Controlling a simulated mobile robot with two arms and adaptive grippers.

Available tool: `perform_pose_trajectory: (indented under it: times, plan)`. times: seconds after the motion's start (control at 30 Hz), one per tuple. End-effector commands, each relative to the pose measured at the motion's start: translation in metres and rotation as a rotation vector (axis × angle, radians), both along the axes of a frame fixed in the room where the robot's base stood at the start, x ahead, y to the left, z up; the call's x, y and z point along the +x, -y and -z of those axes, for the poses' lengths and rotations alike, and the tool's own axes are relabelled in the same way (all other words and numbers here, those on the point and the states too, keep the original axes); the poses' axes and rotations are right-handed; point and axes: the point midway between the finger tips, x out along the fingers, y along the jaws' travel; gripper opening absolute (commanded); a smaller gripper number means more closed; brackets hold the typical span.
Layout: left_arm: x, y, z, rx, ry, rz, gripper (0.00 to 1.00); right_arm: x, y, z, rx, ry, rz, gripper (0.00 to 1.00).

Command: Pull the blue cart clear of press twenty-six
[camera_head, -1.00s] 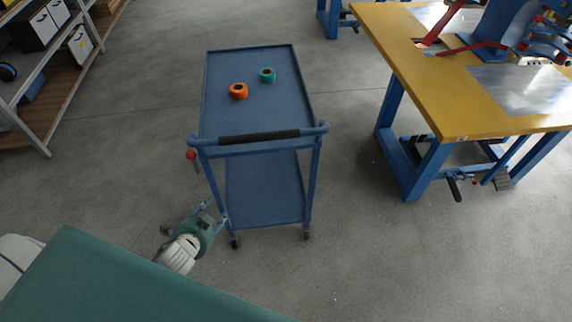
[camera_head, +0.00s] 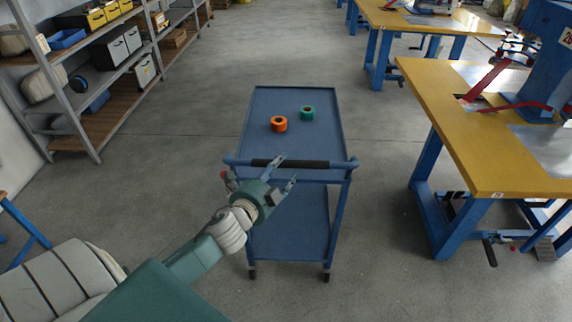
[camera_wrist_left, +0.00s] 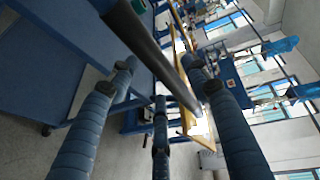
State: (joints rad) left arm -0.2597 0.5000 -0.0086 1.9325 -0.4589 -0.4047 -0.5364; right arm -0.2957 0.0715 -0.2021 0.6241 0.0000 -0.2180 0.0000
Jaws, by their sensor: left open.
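The blue cart (camera_head: 258,112) stands on the floor in the middle of the head view, its black-gripped handle (camera_head: 309,164) facing me. An orange roll (camera_head: 279,124) and a green roll (camera_head: 307,113) sit on its top tray. My left gripper (camera_head: 285,169) is open at the handle's middle. In the left wrist view the dark handle bar (camera_wrist_left: 148,42) runs between the spread fingers (camera_wrist_left: 160,78); I cannot tell whether they touch it. Press twenty-six (camera_head: 545,55), blue with a 26 label, stands on a yellow-topped table right of the cart. My right gripper is out of view.
The press table's blue leg (camera_head: 429,180) and pedal (camera_head: 490,250) stand right of the cart, with a strip of floor between. Shelves (camera_head: 100,75) line the left wall. Floor behind and left of the cart is clear.

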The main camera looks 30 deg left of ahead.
Motion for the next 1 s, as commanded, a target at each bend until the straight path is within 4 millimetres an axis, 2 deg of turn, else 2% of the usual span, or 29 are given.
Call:
perform_pose_trajectory:
  times: [0.03,0.2,0.57,0.8,1.0]
  plan:
    - [0.009,-0.001,-0.001,0.0,0.002,0.001,0.48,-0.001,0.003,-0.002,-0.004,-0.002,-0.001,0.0]
    - [0.025,-0.003,0.004,-0.001,0.001,0.001,0.48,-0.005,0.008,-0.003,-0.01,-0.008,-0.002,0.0]
    - [0.03,-0.004,0.006,-0.001,-0.001,0.001,0.48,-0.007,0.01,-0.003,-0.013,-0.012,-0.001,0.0]
    - [0.03,-0.004,0.006,-0.002,-0.001,0.001,0.02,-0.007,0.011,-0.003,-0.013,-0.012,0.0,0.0]
    - [0.03,-0.004,0.006,-0.002,-0.001,0.001,0.0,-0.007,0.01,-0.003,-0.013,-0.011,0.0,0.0]
